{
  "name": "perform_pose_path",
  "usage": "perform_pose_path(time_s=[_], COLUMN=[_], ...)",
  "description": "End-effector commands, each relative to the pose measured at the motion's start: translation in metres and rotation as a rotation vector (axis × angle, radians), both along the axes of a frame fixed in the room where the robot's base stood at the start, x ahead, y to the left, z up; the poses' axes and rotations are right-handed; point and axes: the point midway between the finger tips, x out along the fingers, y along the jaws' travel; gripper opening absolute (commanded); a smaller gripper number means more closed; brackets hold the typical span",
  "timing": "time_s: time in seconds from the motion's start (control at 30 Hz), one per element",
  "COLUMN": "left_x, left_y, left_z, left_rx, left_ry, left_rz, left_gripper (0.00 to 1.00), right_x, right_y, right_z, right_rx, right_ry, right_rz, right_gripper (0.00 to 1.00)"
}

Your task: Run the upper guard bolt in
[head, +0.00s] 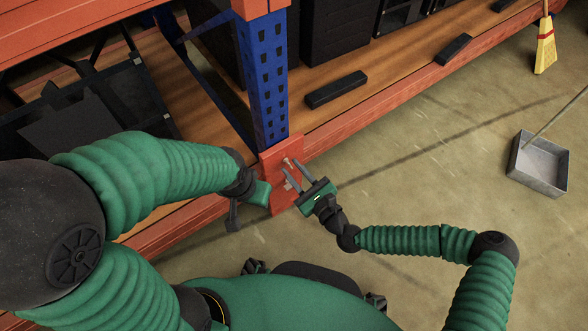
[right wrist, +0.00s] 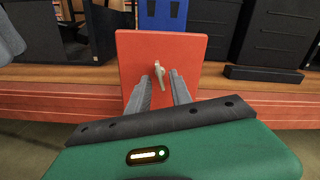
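An orange guard (head: 283,203) stands at the foot of the blue upright; it also shows in the right wrist view (right wrist: 190,45). A pale metal bolt (right wrist: 158,71) sticks out of its face. In the head view small metal pieces show on the guard, partly behind my fingers. My right gripper (head: 290,167) faces the guard with its two grey fingers apart. In the right wrist view the bolt appears between these fingers, near their tips; I see no clear contact. My left gripper (head: 248,203) is left of the guard, its fingers not clear.
The blue upright (head: 266,85) rises above the guard. An orange beam (head: 345,125) and wooden shelf with black bars (head: 336,90) run to the right. A dustpan (head: 538,165) and a yellow broom (head: 545,50) are at the right. The floor between is clear.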

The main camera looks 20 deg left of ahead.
Motion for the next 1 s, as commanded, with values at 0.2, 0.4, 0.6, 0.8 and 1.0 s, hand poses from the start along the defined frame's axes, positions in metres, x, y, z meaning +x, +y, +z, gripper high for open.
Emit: perform_pose_path(time_s=[0.2, 0.4, 0.6, 0.8, 1.0], left_x=[0.0, 0.0, 0.0, 0.0, 0.0], left_y=[0.0, 0.0, 0.0, 0.0, 0.0], left_z=[0.0, 0.008, 0.031, 0.048, 0.056], left_rx=[0.0, 0.0, 0.0, 0.0, 0.0], left_ry=[0.0, 0.0, 0.0, 0.0, 0.0], left_rz=[0.0, 0.0, 0.0, 0.0, 0.0], left_gripper=[0.36, 0.36, 0.36, 0.36, 0.36], right_x=[0.0, -0.006, -0.038, -0.074, -0.098], right_y=[0.0, -0.01, -0.051, -0.098, -0.127], right_z=[0.002, 0.005, 0.009, 0.006, 0.003], right_rx=[0.002, 0.002, 0.003, 0.0, 0.001], right_ry=[-0.004, -0.003, 0.0, -0.002, -0.002], right_rz=[0.0, -0.003, -0.005, -0.005, -0.002], right_gripper=[0.27, 0.27, 0.27, 0.27, 0.27])
